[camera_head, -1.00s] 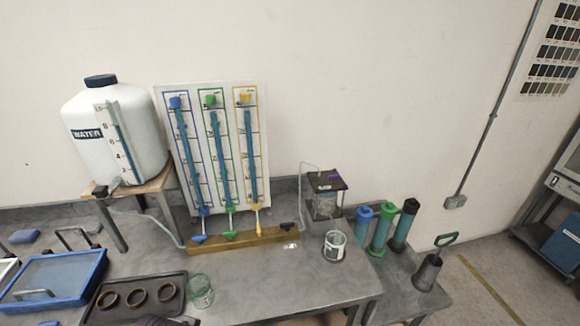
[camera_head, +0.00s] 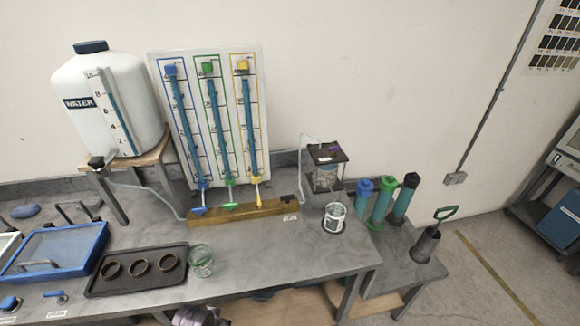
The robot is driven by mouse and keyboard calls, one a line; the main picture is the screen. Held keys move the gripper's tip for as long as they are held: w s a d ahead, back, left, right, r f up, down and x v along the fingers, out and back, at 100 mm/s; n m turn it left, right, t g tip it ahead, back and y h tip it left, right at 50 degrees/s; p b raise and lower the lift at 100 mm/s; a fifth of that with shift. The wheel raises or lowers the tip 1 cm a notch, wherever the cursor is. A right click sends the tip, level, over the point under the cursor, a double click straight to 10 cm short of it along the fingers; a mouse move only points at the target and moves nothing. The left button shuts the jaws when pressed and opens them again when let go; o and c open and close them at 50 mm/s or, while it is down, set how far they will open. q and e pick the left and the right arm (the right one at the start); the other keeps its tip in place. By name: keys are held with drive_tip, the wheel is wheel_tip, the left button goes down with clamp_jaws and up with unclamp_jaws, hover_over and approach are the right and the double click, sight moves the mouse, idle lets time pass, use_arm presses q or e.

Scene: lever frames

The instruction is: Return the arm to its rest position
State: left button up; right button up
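Neither gripper's fingers can be made out. A small dark, purple-grey ridged piece, which looks like part of one of my arms, shows at the bottom edge of the head view, left of the middle. Whether it holds anything is hidden. On the bench stands a white panel (camera_head: 163,72) with three blue-filled tubes. At its foot are a blue lever (camera_head: 198,210), a green lever (camera_head: 229,206) and a yellow-tipped valve (camera_head: 258,197) above a wooden trough (camera_head: 243,212).
A white water tank (camera_head: 80,85) stands on a wooden stand at the left. A dark tray (camera_head: 105,288) with three rings, a green glass jar (camera_head: 201,262) and a blue-framed box (camera_head: 62,277) sit near the front. A wire-covered jar (camera_head: 334,218) stands right of the trough. The bench middle is clear.

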use_arm(q)
drive_tip(key=s+a+f+g+b, duration=0.15)
drive_tip(key=s+f, duration=0.25)
drive_tip(key=f, duration=1)
drive_tip(key=s+f+t+b, duration=0.15)
drive_tip(key=s+f, duration=0.25)
drive_tip(key=f, duration=1)
drive_tip(key=s+a+f+g+b, duration=0.1)
drive_tip(key=s+a+f+b, duration=0.1)
drive_tip(key=s+f, duration=0.6)
drive_tip(key=s+a+f+b, duration=0.2)
drive_tip(key=s+f, duration=0.6)
drive_tip(key=s, duration=0.2)
drive_tip(key=shift+a+f+g, duration=0.15)
drive_tip(key=shift+f+g, duration=0.25)
drive_tip(key=shift+s, duration=0.1)
drive_tip(key=shift+m, duration=0.3)
